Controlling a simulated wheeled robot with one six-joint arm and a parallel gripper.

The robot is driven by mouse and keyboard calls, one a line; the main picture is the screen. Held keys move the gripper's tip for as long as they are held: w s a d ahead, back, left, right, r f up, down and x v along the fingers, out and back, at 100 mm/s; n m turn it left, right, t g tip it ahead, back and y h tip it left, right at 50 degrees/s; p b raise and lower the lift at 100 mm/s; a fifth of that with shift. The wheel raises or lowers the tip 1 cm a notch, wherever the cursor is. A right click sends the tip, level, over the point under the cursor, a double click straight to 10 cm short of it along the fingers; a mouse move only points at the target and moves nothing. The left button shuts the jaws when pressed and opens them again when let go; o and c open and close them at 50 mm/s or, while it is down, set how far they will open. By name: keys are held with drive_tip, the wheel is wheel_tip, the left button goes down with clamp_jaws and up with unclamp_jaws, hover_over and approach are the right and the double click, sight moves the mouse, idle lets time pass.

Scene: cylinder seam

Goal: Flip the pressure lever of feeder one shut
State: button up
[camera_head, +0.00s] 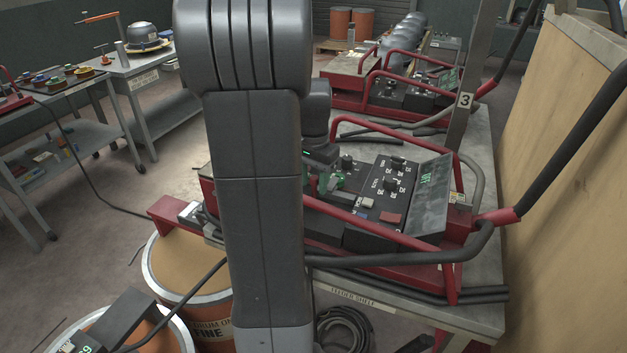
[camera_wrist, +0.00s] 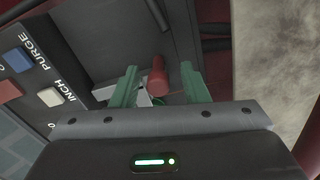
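The near feeder (camera_head: 372,192) is a dark control box with dials, a small screen and a red tube frame, on the shelf right of my arm. Its number is not readable. In the wrist view a short red lever (camera_wrist: 158,78) stands up between the two green fingers of my gripper (camera_wrist: 159,70). The fingers are apart, with a gap on both sides of the lever. A pale bracket (camera_wrist: 143,98) lies at its foot. My gripper (camera_head: 330,182) also shows in the head view, low at the left end of the feeder, partly hidden by my arm.
The panel's PURGE and INCH buttons (camera_wrist: 50,97) lie left of my gripper in the wrist view. Red tube rails (camera_head: 375,222) and a black hose (camera_head: 400,258) run along the feeder's front. Drums (camera_head: 190,275) stand below. A post marked 3 (camera_head: 464,100) rises behind.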

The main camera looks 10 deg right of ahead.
wheel_tip(320, 180, up, 14)
drive_tip(key=shift+b, duration=0.45)
drive_tip(key=shift+f, duration=0.1)
idle(0.3)
wheel_tip(320, 180, down, 14)
drive_tip(key=shift+r+p, duration=0.1)
drive_tip(key=shift+p, duration=0.35)
idle(0.4)
